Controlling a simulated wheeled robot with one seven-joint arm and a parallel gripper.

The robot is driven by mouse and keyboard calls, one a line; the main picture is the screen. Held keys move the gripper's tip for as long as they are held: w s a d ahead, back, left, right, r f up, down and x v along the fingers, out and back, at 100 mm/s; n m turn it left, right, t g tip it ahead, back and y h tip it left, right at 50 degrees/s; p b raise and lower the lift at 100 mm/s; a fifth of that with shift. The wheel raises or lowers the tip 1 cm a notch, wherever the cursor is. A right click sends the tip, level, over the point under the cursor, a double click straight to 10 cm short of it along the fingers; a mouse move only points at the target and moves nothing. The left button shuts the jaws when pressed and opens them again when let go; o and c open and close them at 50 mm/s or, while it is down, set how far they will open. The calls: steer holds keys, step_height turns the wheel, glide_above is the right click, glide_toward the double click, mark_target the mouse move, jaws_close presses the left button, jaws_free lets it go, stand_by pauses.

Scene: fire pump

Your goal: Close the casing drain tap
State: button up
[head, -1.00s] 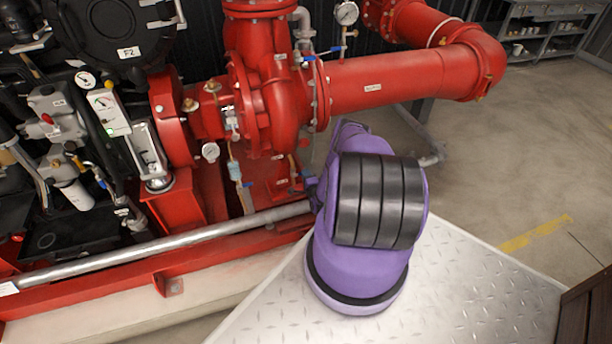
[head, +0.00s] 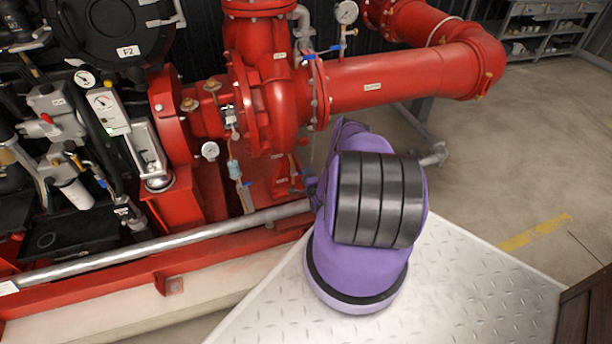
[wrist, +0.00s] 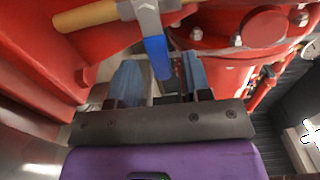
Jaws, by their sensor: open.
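The drain tap (wrist: 148,12) shows in the wrist view as a silver body on a brass-coloured pipe (wrist: 85,17), with a blue lever (wrist: 156,58) pointing down toward my gripper (wrist: 161,76). My gripper is open. Its two blue-grey fingers stand on either side of the lever's end, with visible gaps; I cannot tell whether the lever end lies fully between them in depth. In the head view my purple arm reaches to the foot of the red pump casing (head: 280,115) and hides the fingers and most of the tap.
Red casing and a bolted flange (wrist: 262,27) crowd the tap in the wrist view. A silver rail (head: 180,240) runs along the red base frame below my arm. A gauge (head: 210,150) and thin pipework stand left of the casing. Open floor lies to the right.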

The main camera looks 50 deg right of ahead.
steer(key=v, duration=1)
steer(key=shift+s, duration=0.25)
steer(key=shift+a, duration=0.1)
